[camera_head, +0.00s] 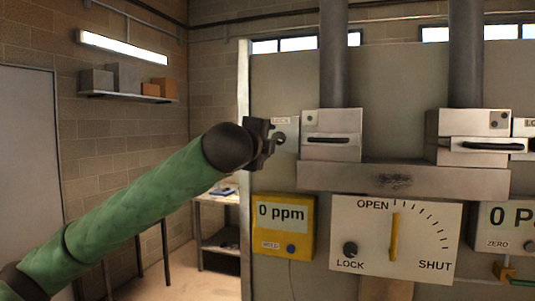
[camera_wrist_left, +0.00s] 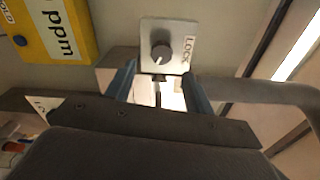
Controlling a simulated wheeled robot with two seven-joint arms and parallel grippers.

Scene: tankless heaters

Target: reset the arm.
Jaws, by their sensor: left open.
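My left arm, in a green quilted sleeve, comes in from the lower left in the head view. Its dark gripper (camera_head: 266,145) is raised at the left edge of the grey panel, close to a small white LOCK plate (camera_head: 291,128) with a dark knob (camera_head: 280,138). In the left wrist view the two fingers of the gripper (camera_wrist_left: 162,92) stand apart, with no held object visible between them. The knob (camera_wrist_left: 161,53) shows just beyond the fingertips; I cannot tell whether they touch the plate. My right gripper is out of view.
A yellow 0 ppm meter (camera_head: 283,228) hangs below the gripper. A white OPEN/SHUT dial board (camera_head: 420,245) with a yellow pointer is to its right. Metal boxes with handles (camera_head: 331,140) sit beneath vertical pipes. A workbench (camera_head: 218,205) stands behind at left; the floor there looks clear.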

